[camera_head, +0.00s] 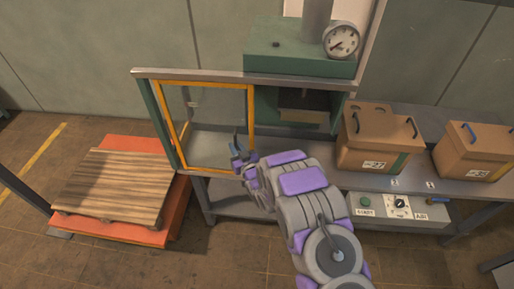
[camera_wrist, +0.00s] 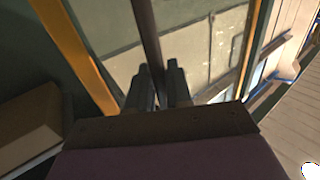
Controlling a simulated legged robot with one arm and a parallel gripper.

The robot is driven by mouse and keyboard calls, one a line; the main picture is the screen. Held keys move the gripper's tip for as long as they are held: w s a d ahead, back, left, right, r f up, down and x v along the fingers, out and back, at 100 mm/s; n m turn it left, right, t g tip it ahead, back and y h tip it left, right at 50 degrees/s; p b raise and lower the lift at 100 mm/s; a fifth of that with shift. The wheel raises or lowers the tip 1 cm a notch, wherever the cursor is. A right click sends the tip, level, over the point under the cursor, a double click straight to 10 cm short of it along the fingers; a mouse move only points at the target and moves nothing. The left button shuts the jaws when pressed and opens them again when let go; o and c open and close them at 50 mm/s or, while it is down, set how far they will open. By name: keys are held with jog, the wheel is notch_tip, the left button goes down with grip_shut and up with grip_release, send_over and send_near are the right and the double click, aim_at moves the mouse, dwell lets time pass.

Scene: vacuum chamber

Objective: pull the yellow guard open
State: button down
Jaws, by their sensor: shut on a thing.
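The yellow guard (camera_head: 251,112) is an upright yellow frame around a clear panel. It stands across the left part of the bench frame, left of the dark opening under the green housing. My gripper (camera_head: 238,153) is at the guard's lower right side. In the wrist view, my gripper's two fingers (camera_wrist: 160,88) are closed around a dark bar handle (camera_wrist: 148,35). Yellow frame bars (camera_wrist: 75,52) show on both sides of it. The fingers hide the part of the handle between them.
The green housing (camera_head: 290,50) with a gauge (camera_head: 341,40) stands right of the guard. Two brown boxes (camera_head: 375,145) (camera_head: 470,152) and a control panel (camera_head: 398,209) are at right.

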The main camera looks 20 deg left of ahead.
aim_at(220, 138)
jog(key=shift+s+a+r, duration=0.1)
jog(key=shift+s+a, duration=0.1)
jog(key=shift+a, duration=0.55)
jog(key=shift+s+a+r, duration=0.1)
jog(key=shift+s+a, duration=0.1)
jog(key=shift+a, duration=0.55)
jog(key=shift+s+a, duration=0.2)
jog(key=shift+a, duration=0.55)
jog(key=c, duration=1.2)
grip_release()
jog(key=shift+f, duration=0.1)
jog(key=p+v, duration=0.1)
jog(key=v, duration=1.6)
jog(key=shift+s+d+f+p, duration=0.1)
jog(key=shift+d+p, duration=0.1)
jog(key=shift+p, duration=0.15)
